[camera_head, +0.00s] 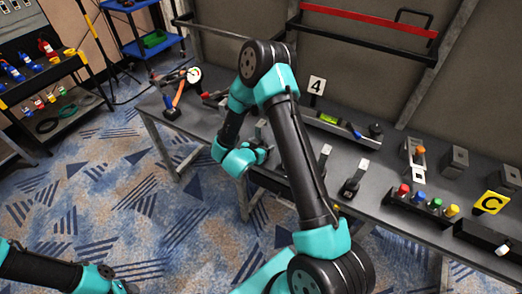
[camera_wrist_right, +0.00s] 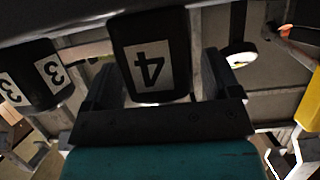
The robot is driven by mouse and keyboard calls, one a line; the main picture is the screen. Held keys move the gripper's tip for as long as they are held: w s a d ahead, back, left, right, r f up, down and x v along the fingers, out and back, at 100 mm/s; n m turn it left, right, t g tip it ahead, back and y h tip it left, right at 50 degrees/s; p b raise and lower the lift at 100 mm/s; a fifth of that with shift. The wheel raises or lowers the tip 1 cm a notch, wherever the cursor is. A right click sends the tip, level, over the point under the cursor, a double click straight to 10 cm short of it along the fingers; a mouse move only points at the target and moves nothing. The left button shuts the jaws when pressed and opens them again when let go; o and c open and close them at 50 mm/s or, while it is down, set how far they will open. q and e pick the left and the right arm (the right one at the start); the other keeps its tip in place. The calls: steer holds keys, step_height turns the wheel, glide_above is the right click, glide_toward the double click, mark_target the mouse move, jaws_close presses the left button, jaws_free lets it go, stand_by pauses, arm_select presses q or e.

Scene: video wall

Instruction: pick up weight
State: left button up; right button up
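A black weight (camera_wrist_right: 150,58) with a white label and an upside-down "4" stands between the fingers of my right gripper in the right wrist view. My right gripper (camera_wrist_right: 165,85) is open, one finger on each side of the weight, with a gap showing at the right finger. Another black weight (camera_wrist_right: 48,75) marked "3" is to the left, outside the fingers. In the head view, my right gripper (camera_head: 262,152) is at the front edge of the workbench, partly hidden by my own arm. My left gripper is out of view; only part of the left arm shows at lower left.
The grey workbench (camera_head: 385,168) runs across the head view. On it are dark pieces with pale tabs (camera_head: 353,180), a block with coloured knobs (camera_head: 420,202), a yellow "C" sign (camera_head: 491,202) and a "4" sign (camera_head: 316,86). A round gauge (camera_head: 194,75) stands at left.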

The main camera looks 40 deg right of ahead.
jaws_close()
stand_by(0.6)
